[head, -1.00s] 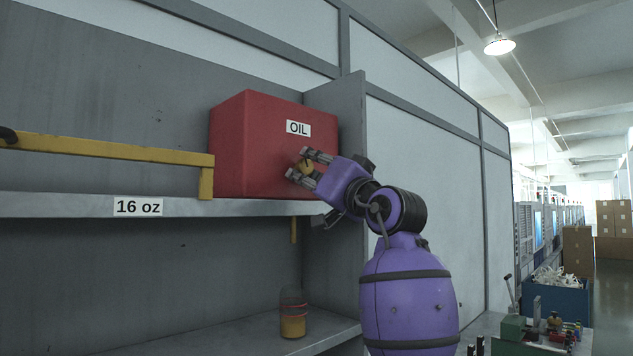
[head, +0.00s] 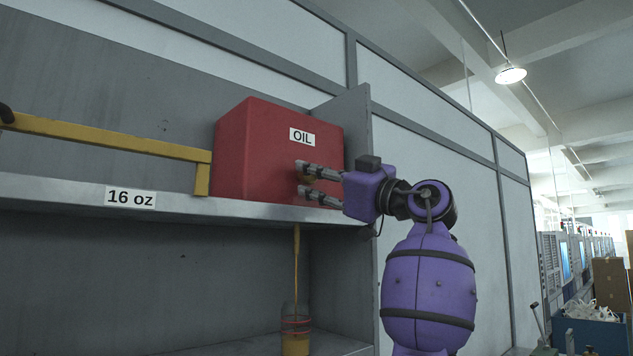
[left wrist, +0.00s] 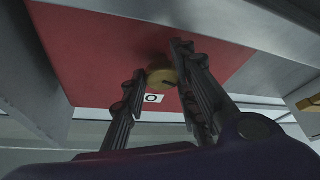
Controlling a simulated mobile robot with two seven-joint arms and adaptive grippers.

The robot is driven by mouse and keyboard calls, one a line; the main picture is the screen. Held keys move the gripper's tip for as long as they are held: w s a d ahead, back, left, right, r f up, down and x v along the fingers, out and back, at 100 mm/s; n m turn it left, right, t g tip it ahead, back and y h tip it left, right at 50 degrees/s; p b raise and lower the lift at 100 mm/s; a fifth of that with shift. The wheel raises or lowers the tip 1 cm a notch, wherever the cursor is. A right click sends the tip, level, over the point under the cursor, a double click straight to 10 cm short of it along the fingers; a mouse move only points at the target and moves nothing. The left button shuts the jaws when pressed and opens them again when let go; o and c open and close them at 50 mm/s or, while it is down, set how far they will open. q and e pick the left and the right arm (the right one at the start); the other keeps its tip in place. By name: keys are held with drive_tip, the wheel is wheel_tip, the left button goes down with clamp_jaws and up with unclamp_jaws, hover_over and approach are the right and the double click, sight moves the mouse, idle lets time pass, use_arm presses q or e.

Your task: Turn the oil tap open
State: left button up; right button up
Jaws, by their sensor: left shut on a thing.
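The red oil box (head: 250,150) with a white OIL label stands on the upper shelf. A round yellow tap knob (left wrist: 160,78) is on its front, mostly hidden by the fingers in the head view. My left gripper (head: 304,180) is shut on the knob, with its fingers roughly level, one above the other. In the left wrist view, the fingers (left wrist: 160,88) lie on either side of the knob. Below the shelf, a thin yellow oil stream (head: 297,262) runs down into a clear cup (head: 296,325) with yellow oil in its bottom. My right gripper is out of view.
A yellow rail (head: 110,139) runs along the upper shelf (head: 60,195) on the left, above a 16 oz label. An upright grey panel (head: 352,120) stands close to the right of the box. The lower shelf is mostly bare around the cup.

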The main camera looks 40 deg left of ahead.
use_arm(q)
drive_tip(key=shift+w+d+r+n+g, duration=0.1)
drive_tip(key=shift+r+n+g, duration=0.2)
drive_tip(key=shift+n, duration=0.45)
drive_tip(key=shift+r+n+g, duration=0.2)
drive_tip(key=shift+n+g, duration=0.1)
drive_tip(key=shift+n, duration=0.45)
drive_tip(key=shift+n+h, duration=0.3)
drive_tip(key=o, duration=1)
drive_tip(key=shift+w, duration=0.1)
drive_tip(key=shift+f, duration=0.15)
drive_tip(key=shift+f, duration=0.1)
drive_tip(key=v, duration=1.2)
